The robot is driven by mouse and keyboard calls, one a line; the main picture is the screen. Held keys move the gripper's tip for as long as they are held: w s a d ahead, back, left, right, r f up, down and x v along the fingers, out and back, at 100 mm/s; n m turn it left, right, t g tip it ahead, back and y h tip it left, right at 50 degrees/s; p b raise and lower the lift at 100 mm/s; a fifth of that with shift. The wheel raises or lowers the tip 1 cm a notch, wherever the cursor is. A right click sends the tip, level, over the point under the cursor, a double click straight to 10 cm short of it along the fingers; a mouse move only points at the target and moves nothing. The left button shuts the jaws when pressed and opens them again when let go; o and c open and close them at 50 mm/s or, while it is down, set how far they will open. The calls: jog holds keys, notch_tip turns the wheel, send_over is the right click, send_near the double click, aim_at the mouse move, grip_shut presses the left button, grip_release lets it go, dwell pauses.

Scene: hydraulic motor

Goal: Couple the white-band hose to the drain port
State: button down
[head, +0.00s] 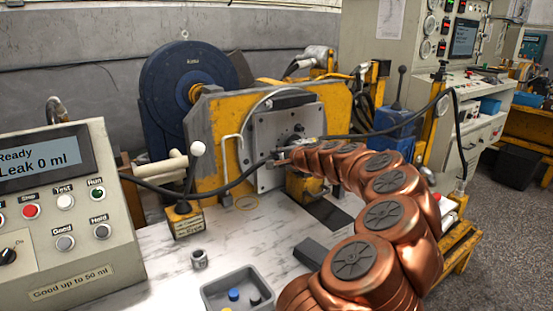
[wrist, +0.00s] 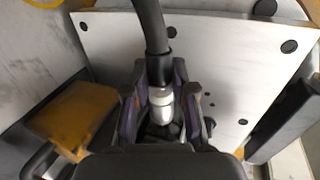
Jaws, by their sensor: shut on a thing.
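My gripper (head: 283,156) is at the face of the grey motor plate (head: 262,140) in the head view, at the end of my copper arm. In the wrist view my gripper (wrist: 162,108) is shut on the white-band hose (wrist: 160,97), fingers on either side of its pale end fitting. The black hose (wrist: 151,30) runs up and away from the fitting. The plate (wrist: 215,60) with dark holes lies behind it. The drain port cannot be made out; the fingers and fitting cover that area, so I cannot tell whether the fitting touches a port.
A test box (head: 60,215) reading "Ready, Leak 0 ml" stands at left. A grey tray (head: 213,298) with small caps and a metal cylinder (head: 199,259) are on the white bench. A lever on a yellow base (head: 187,220) stands nearby. Another black hose (head: 375,131) runs to the right.

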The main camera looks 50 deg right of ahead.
jog(key=shift+s+d, duration=0.1)
jog(key=shift+d, duration=0.15)
jog(key=c, duration=0.9)
grip_release()
jog(key=shift+s, duration=0.1)
jog(key=shift+v, duration=1.4)
jog(key=shift+p+v, duration=0.35)
jog(key=shift+v, duration=1.65)
jog(key=shift+r, duration=0.1)
jog(key=shift+v, duration=3.75)
